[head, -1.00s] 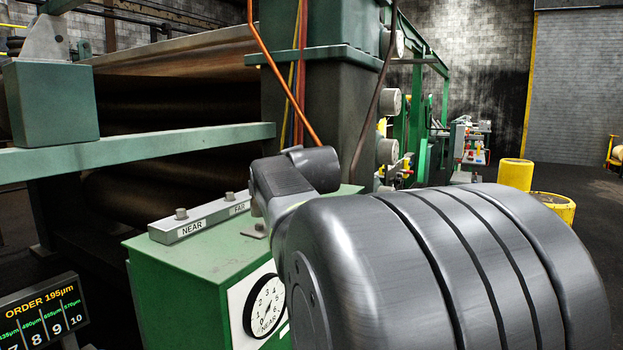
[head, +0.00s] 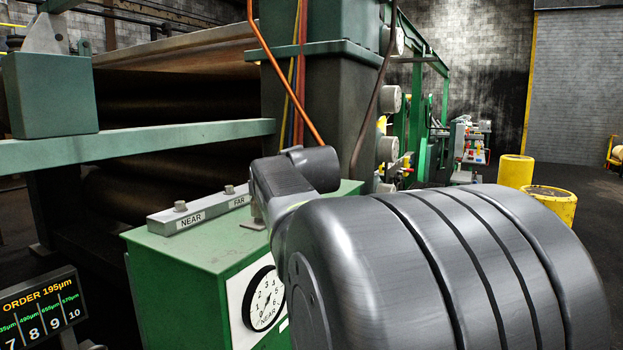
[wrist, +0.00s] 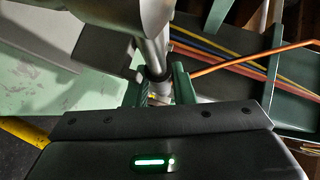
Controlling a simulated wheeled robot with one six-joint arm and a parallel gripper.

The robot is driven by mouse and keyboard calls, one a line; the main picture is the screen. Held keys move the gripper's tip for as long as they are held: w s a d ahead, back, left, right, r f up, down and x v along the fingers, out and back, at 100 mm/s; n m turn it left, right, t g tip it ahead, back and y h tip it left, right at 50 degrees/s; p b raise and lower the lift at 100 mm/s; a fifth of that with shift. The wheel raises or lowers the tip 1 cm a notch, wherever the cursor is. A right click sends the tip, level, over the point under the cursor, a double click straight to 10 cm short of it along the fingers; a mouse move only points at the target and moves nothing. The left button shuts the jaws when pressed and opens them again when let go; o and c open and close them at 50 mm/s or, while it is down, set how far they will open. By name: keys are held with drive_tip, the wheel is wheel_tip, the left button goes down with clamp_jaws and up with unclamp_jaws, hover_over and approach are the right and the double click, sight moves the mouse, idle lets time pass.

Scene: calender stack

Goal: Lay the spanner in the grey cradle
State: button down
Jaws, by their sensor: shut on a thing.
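In the wrist view my gripper (wrist: 158,84) has its two green fingers on either side of a shiny metal shaft with a dark collar. I take this shaft to be the spanner (wrist: 155,52). It runs up toward a large, rounded grey shape at the top edge, and I cannot tell whether they are one piece. In the head view my grey arm fills the lower right and hides the gripper and the spanner. I cannot make out the grey cradle for certain. A grey block (wrist: 104,50) shows at the left of the wrist view.
A green cabinet (head: 190,290) with a dial (head: 265,298) stands below my arm. A grey bar (head: 200,208) labelled NEAR and FAR lies on its top. An orange pipe (head: 283,70) hangs behind. An order display (head: 38,308) stands lower left, yellow posts (head: 515,171) at right.

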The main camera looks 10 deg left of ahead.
drive_tip(key=shift+f+b, duration=0.75)
drive_tip(key=c, duration=0.5)
unclamp_jaws()
idle(0.6)
drive_tip(key=shift+b+v, duration=0.45)
drive_tip(key=shift+v, duration=3.55)
drive_tip(key=shift+x, duration=2.7)
drive_tip(key=shift+s, duration=0.15)
